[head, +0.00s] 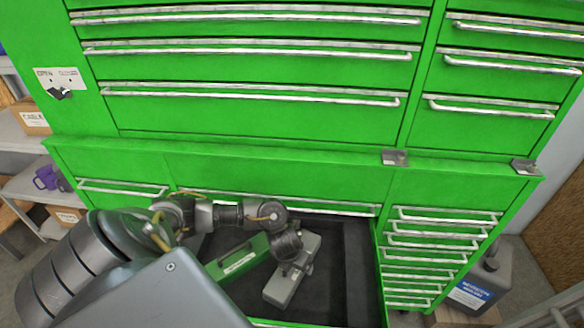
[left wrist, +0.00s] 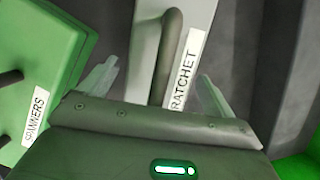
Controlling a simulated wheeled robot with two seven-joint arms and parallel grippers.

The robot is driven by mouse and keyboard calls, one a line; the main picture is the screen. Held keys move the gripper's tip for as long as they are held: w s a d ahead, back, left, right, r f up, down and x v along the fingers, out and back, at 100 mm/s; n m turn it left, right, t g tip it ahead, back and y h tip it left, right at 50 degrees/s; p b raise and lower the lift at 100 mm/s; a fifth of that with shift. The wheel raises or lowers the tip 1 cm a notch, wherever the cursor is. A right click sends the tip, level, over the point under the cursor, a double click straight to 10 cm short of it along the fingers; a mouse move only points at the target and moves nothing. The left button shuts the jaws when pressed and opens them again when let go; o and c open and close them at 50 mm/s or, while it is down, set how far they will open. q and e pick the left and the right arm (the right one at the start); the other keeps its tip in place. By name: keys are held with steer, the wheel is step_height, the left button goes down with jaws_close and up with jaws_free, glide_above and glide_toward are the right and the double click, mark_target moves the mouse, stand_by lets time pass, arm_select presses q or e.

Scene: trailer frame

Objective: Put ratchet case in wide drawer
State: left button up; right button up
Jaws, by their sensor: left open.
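The grey ratchet case (head: 283,287) lies inside the open wide drawer (head: 332,300). In the left wrist view the ratchet case (left wrist: 200,20) shows its grey handle and a white RATCHET label. My left gripper (left wrist: 158,88) is open, with one finger on each side of the handle and label. In the head view my left gripper (head: 290,258) is over the case, and its fingertips are hard to make out. I cannot tell whether the fingers touch the case. My right gripper is not in view.
A green spanners case (head: 238,258) lies in the drawer to the left of the ratchet case. It also shows in the left wrist view (left wrist: 40,60). The drawer floor right of the ratchet case is clear. Closed green drawers (head: 250,110) rise behind, and narrow drawers (head: 435,245) stand at the right.

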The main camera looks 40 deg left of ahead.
arm_select(q)
steer(key=p+v, duration=0.4)
steer(key=v, duration=0.7)
steer(key=shift+w, duration=0.1)
steer(key=shift+s+r+p, duration=0.25)
steer(key=shift+r+p, duration=0.1)
